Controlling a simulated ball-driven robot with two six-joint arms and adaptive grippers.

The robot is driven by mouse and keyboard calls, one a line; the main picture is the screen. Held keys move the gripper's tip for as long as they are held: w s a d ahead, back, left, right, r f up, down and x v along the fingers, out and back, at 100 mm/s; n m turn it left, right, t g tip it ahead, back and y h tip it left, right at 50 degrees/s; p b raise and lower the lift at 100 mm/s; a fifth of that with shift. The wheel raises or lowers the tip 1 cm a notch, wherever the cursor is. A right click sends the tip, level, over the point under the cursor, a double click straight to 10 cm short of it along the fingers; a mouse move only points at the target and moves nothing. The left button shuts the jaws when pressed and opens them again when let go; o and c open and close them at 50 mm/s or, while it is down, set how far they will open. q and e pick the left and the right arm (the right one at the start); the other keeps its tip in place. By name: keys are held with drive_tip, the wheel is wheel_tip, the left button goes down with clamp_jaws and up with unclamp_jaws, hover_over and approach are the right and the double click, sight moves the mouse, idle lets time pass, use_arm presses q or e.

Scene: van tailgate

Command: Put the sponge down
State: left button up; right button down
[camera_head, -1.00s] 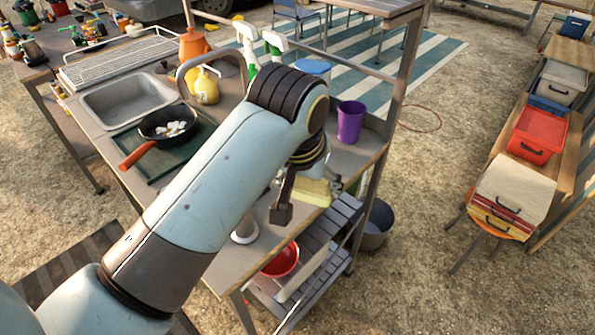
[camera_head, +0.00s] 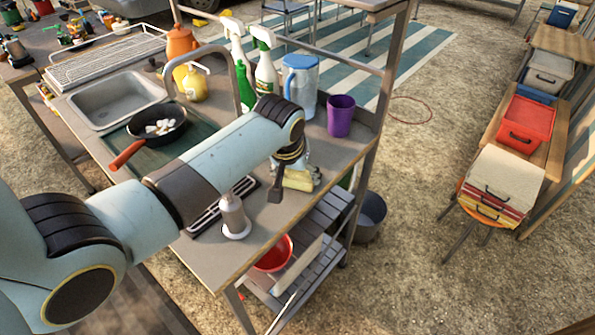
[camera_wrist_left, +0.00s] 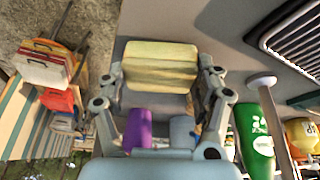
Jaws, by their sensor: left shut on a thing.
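My left gripper (camera_head: 295,183) is shut on a pale yellow sponge (camera_head: 298,180) over the right end of the grey counter (camera_head: 262,228). In the left wrist view the sponge (camera_wrist_left: 160,66) sits between the two fingers of my left gripper (camera_wrist_left: 160,85), with the counter's grey surface behind it. The arm and fingers partly hide the sponge in the head view. I cannot tell whether it touches the counter. My right gripper is not in view.
A purple cup (camera_head: 340,116) and a blue-lidded pitcher (camera_head: 300,84) stand behind the gripper. A white upright holder (camera_head: 233,216) and a dark slotted tray (camera_head: 205,218) are in front. A pan (camera_head: 158,125) stands left. The counter edge is close on the right.

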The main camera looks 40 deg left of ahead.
use_arm(q)
drive_tip(key=o, duration=1)
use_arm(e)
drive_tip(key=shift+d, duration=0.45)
use_arm(q)
drive_tip(key=v, duration=1.2)
drive_tip(key=shift+p, duration=0.4)
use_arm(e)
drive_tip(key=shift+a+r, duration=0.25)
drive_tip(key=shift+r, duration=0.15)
use_arm(q)
drive_tip(key=shift+d, duration=0.15)
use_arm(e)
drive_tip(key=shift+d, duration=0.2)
